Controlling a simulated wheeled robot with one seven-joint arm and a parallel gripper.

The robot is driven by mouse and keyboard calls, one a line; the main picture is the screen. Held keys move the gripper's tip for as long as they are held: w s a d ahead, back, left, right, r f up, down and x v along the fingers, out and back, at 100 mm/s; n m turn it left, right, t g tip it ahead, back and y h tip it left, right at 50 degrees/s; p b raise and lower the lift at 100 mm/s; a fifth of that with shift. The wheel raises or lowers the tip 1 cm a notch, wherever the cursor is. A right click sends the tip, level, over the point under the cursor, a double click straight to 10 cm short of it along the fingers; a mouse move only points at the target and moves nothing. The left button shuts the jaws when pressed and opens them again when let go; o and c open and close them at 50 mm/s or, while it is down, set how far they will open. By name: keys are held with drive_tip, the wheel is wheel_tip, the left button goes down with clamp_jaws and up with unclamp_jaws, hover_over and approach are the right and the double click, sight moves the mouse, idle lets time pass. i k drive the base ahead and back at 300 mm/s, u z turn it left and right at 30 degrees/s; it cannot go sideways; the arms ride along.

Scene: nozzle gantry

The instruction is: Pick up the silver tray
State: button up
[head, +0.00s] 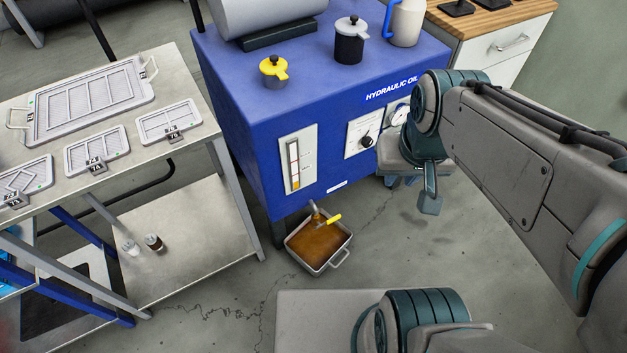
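Two things could be the silver tray. One is a large flat light-grey tray (138,97) with a wire handle at each end, lying on the grey table at the left, with a divided panel on it. The other is a small grey metal pan (340,252) on the floor by the blue tank, with a handle at its front right and brown liquid in it. My gripper (430,203) hangs in front of the tank's right side, up and right of the pan and far from the table. One finger shows clearly; its opening is hidden.
The blue hydraulic oil tank (258,140) stands in the middle, with a yellow-handled valve (327,220) over the pan. Smaller framed panels (97,150) lie along the table's near edge. Two small bottles (153,242) stand on its lower shelf. Cracked floor (225,305) is open in front.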

sight(315, 249)
drive_tip(key=u, duration=0.35)
drive_tip(key=k, duration=1.6)
drive_tip(key=z, duration=0.25)
drive_tip(key=i, duration=0.3)
drive_tip(key=z, duration=0.15)
